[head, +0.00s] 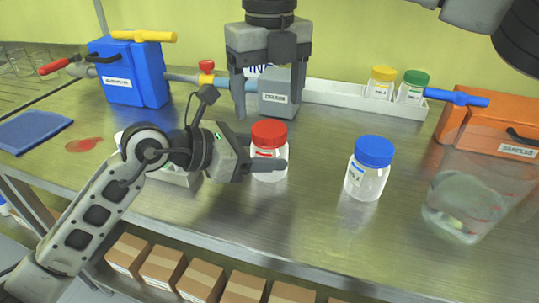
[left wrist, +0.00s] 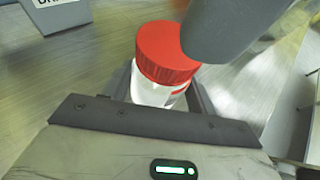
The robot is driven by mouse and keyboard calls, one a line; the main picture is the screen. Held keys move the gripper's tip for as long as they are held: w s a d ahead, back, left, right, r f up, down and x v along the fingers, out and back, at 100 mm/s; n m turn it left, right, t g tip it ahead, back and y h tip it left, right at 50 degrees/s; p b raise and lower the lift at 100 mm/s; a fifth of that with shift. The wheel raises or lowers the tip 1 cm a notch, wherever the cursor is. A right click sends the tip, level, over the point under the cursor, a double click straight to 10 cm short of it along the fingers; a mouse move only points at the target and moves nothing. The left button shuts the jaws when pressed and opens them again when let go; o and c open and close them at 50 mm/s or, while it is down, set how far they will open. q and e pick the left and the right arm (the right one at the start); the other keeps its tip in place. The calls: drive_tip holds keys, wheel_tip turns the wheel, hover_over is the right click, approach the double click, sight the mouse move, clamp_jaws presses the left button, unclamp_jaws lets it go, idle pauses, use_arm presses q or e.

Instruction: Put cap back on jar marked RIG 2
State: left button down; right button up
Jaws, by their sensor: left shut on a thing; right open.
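A clear jar (head: 269,171) with a red cap (head: 269,134) stands on the steel bench. The cap sits on its top; I cannot tell whether it is screwed tight. My left gripper (head: 268,167) is shut around the jar body, below the cap. The red cap (left wrist: 167,52) and jar (left wrist: 156,92) also show between the fingers in the left wrist view. A blue-capped jar (head: 369,168) stands to the right. Its label and the red-capped jar's label are too small to read. My right gripper (head: 268,112) is open, pointing down, above and behind the red cap.
A grey box marked DRAIN (head: 278,97) is behind the red-capped jar. A white tray (head: 340,98) holds yellow-capped and green-capped jars. A blue box (head: 127,75), red spill (head: 84,145), orange SAMPLES box (head: 480,125) and clear container (head: 463,205) stand around. The front centre bench is clear.

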wheel_tip(320, 180, up, 7)
idle(0.3)
use_arm(q)
drive_tip(key=shift+c, duration=1.9)
unclamp_jaws()
drive_tip(key=shift+a, duration=0.1)
drive_tip(key=b+v, duration=0.2)
drive_tip(key=v, duration=1.3)
drive_tip(key=shift+s+a+r, duration=0.2)
drive_tip(key=shift+a+r, duration=0.1)
use_arm(e)
wheel_tip(320, 180, down, 2)
drive_tip(key=shift+f, duration=0.1)
